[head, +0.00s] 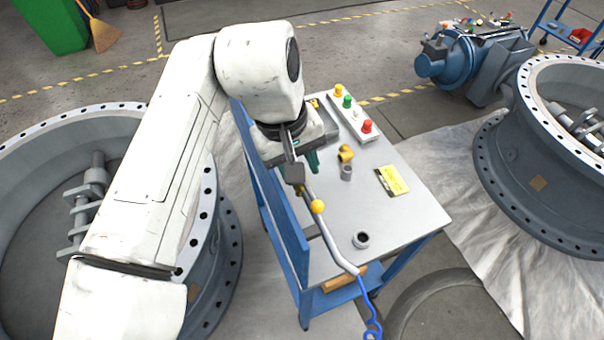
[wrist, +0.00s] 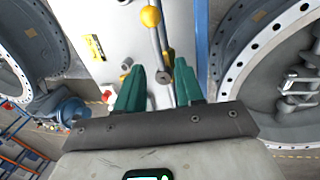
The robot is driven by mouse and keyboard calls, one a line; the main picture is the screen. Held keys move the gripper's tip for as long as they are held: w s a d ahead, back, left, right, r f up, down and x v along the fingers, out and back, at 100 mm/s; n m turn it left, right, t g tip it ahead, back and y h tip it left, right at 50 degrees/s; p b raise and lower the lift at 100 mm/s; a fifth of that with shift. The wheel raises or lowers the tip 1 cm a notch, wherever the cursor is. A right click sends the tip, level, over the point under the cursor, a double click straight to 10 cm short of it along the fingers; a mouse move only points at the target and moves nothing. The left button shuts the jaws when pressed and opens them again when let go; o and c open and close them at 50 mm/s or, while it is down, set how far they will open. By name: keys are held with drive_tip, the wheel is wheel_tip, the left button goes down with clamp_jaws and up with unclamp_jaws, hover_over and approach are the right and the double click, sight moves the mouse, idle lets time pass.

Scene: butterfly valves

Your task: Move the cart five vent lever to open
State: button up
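A cart (head: 410,215) with a pale top and blue frame stands in the middle of the head view. A grey pipe (head: 336,246) runs along its left side, with a dark fitting (head: 295,174) and a yellow ball knob (head: 317,206). The knob also shows in the wrist view (wrist: 150,16), on a thin grey lever. My gripper (head: 311,162) is over the cart's left side, by the fitting. In the wrist view its green fingers (wrist: 160,72) are apart, with the lever visible in the gap. I cannot tell whether they touch it. My wrist partly hides the fitting.
A blue hose (head: 371,318) hangs at the front. Large flanged valves stand left (head: 225,255) and right (head: 545,190).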

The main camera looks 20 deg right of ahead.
wheel_tip(320, 180, up, 7)
drive_tip(key=a, duration=0.1)
drive_tip(key=shift+a+b, duration=0.2)
drive_tip(key=shift+b, duration=0.25)
drive_tip(key=shift+s, duration=0.1)
